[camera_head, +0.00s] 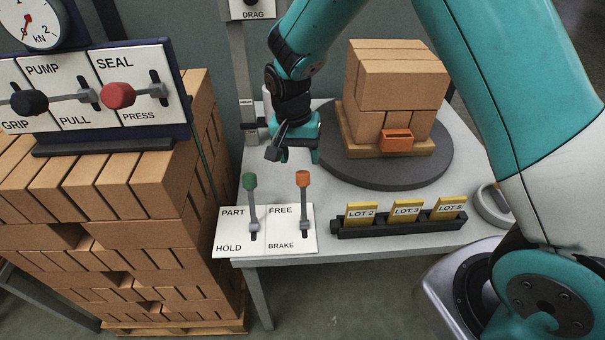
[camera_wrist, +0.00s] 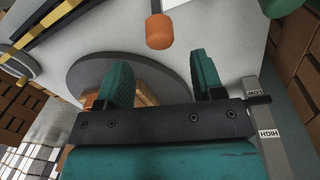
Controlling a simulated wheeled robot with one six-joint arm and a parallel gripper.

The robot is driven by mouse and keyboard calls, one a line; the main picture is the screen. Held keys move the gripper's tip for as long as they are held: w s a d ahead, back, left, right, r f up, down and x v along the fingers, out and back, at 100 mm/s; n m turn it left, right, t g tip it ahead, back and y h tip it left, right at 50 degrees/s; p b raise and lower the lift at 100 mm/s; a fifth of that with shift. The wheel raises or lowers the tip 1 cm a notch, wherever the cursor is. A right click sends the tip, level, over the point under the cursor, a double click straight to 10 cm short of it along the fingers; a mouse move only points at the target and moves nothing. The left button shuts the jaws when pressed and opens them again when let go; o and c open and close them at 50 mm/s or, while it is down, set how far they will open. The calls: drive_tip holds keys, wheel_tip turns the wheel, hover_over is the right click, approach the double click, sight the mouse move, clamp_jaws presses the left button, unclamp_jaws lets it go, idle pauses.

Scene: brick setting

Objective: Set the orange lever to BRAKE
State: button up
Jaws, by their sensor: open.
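The orange lever (camera_head: 303,180) stands on a white plate (camera_head: 307,243), with FREE at the top and BRAKE at the bottom. Its orange knob is up by the FREE end, and its grey stem runs down to a dark slot. My gripper (camera_head: 297,155) is above and behind the lever, apart from it. In the wrist view the orange knob (camera_wrist: 160,31) shows beyond the fingertips, near the top middle. My gripper's two teal fingers (camera_wrist: 160,80) are spread apart with nothing held between them.
A green lever (camera_head: 250,182) with PART and HOLD labels stands just left. A rack of yellow lot cards (camera_head: 405,214) is to the right. Bricks (camera_head: 397,80) sit on a round dark turntable (camera_head: 345,172) behind. A panel with black and red knobs (camera_head: 118,95) is at upper left.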

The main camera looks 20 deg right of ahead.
sight(302, 173)
drive_tip(key=f, duration=0.6)
drive_tip(key=shift+s+d+f, duration=0.2)
drive_tip(key=shift+d+f, duration=0.1)
drive_tip(key=shift+f, duration=0.1)
clamp_jaws()
